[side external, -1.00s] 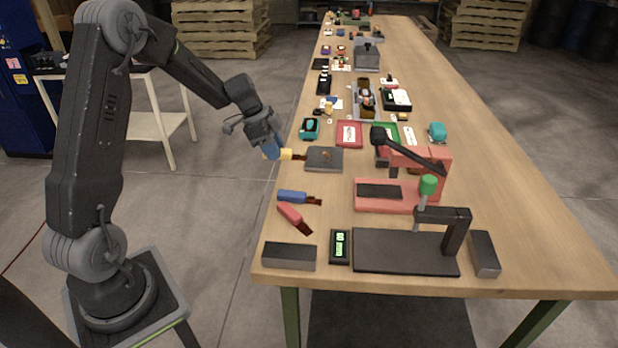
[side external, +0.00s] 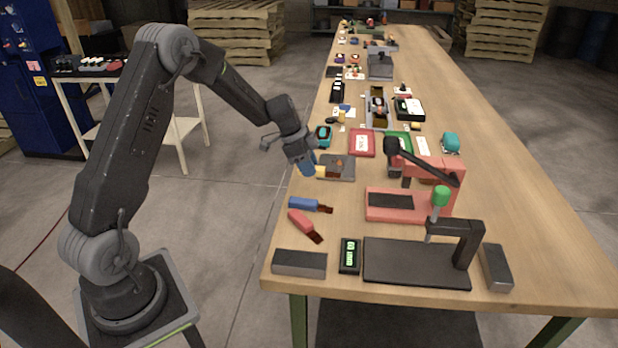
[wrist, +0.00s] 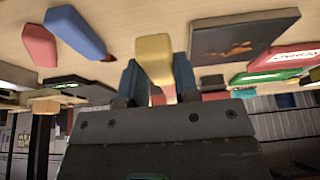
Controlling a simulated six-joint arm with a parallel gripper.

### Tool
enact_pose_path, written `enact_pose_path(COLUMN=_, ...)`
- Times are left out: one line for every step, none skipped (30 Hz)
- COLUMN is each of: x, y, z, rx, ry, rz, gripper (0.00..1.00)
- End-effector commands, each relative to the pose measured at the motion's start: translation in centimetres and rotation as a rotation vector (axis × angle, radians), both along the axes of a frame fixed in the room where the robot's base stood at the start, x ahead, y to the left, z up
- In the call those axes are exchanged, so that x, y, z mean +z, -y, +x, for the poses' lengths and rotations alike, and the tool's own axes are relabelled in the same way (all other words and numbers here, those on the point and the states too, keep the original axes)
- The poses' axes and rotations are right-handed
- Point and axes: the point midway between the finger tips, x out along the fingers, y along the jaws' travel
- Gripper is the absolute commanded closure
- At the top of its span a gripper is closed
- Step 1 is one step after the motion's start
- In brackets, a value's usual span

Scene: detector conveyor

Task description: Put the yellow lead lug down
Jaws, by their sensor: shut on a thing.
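The yellow lead lug (side external: 321,171) is held in my gripper (side external: 308,166), which is shut on its yellow handle. In the side view its brown end points right and overlaps the dark grey plate (side external: 347,175); I cannot tell whether it touches the plate. In the wrist view the yellow handle (wrist: 154,58) sits between the two blue fingers (wrist: 160,82), and the dark plate (wrist: 240,50) is to its right. The brown end is hidden in the wrist view.
A blue lug (side external: 302,204) and a red lug (side external: 300,221) lie near the table's left edge. A red press-like fixture (side external: 391,214) stands to the right. A red tray (side external: 361,144) and a green tray (side external: 397,141) lie behind the plate. Bare wood (side external: 336,228) shows between the lugs and fixture.

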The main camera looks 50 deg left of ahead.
Motion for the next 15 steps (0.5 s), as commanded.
enact_pose_path(x=-0.2, y=0.1, z=0.1, rx=0.001, ry=-0.001, rz=-0.001, gripper=0.98)
enact_pose_path(x=-0.4, y=0.1, z=0.1, rx=0.001, ry=-0.001, rz=-0.001, gripper=0.98)
enact_pose_path(x=-0.8, y=0.1, z=0.1, rx=0.001, ry=-0.002, rz=-0.002, gripper=0.98)
enact_pose_path(x=-1.1, y=0.1, z=0.1, rx=0.0, ry=-0.002, rz=-0.002, gripper=0.98)
enact_pose_path(x=-1.5, y=0.1, z=0.0, rx=0.0, ry=-0.002, rz=-0.001, gripper=0.98)
enact_pose_path(x=-2.1, y=0.1, z=0.0, rx=0.0, ry=-0.005, rz=-0.002, gripper=0.98)
enact_pose_path(x=-2.6, y=0.1, z=0.0, rx=0.001, ry=-0.005, rz=-0.003, gripper=0.98)
enact_pose_path(x=-3.1, y=0.1, z=0.0, rx=0.0, ry=-0.004, rz=-0.002, gripper=0.98)
enact_pose_path(x=-3.6, y=0.1, z=0.0, rx=0.0, ry=-0.004, rz=-0.002, gripper=0.98)
enact_pose_path(x=-3.9, y=0.1, z=0.0, rx=0.0, ry=-0.004, rz=-0.002, gripper=0.98)
enact_pose_path(x=-4.1, y=0.1, z=0.0, rx=0.0, ry=-0.002, rz=-0.002, gripper=0.98)
enact_pose_path(x=-4.1, y=0.1, z=0.1, rx=0.0, ry=0.0, rz=0.0, gripper=0.98)
enact_pose_path(x=-4.1, y=0.1, z=0.1, rx=0.0, ry=0.0, rz=0.0, gripper=0.98)
enact_pose_path(x=-4.1, y=0.1, z=0.1, rx=0.0, ry=0.001, rz=0.001, gripper=0.98)
enact_pose_path(x=-4.1, y=0.1, z=0.1, rx=0.0, ry=0.001, rz=0.001, gripper=0.98)
